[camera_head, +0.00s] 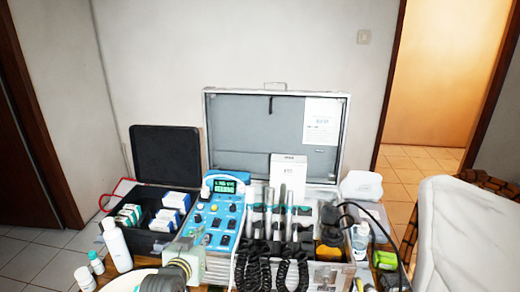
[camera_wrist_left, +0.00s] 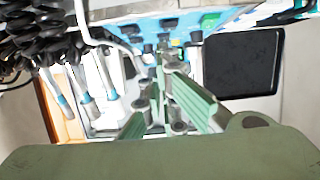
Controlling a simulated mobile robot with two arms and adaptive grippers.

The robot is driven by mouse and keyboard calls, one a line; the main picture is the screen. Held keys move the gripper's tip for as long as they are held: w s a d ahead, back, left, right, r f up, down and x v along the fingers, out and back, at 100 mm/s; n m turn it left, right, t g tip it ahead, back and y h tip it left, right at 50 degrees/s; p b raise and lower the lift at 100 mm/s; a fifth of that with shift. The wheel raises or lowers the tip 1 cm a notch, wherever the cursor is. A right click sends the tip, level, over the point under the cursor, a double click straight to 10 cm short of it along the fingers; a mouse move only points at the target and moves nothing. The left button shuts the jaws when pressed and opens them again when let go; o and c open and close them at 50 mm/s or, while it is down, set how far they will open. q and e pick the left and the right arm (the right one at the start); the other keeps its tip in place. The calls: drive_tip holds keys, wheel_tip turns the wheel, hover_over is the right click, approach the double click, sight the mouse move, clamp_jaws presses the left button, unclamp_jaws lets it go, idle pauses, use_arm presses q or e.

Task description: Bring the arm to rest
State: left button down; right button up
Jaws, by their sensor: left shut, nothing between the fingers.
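My left gripper (camera_head: 192,246) is at the bottom of the head view, in front of the lower left part of a blue control unit (camera_head: 222,216). Its grey-green fingers are shut and empty. In the left wrist view the green fingers of the left gripper (camera_wrist_left: 162,75) come together below the blue panel (camera_wrist_left: 150,32). I cannot tell whether they touch anything. My right gripper is in neither view.
An open silver case (camera_head: 345,130) with handpieces and coiled black cords stands right of the unit. A black box (camera_head: 165,155) with small cartons is on the left. White bottles (camera_head: 116,245) stand close left of my arm. A white chair (camera_head: 470,235) is at right.

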use_arm(q)
drive_tip(key=s+d+f+g, duration=0.15)
drive_tip(key=s+f, duration=0.25)
drive_tip(key=s, duration=0.4)
drive_tip(key=s+f+g, duration=0.3)
drive_tip(key=s+f, duration=0.2)
drive_tip(key=s, duration=0.3)
drive_tip(key=s+f+m+g, duration=0.15)
drive_tip(key=s+g, duration=0.45)
drive_tip(key=s, duration=1.6)
wheel_tip(320, 180, down, 28)
drive_tip(key=s+f+g, duration=0.1)
drive_tip(key=s, duration=0.1)
drive_tip(key=s+a+f+g, duration=0.1)
drive_tip(key=s+a+f, duration=0.1)
drive_tip(key=s+f, duration=1.2)
drive_tip(key=s, duration=0.3)
drive_tip(key=shift+a+f, duration=0.25)
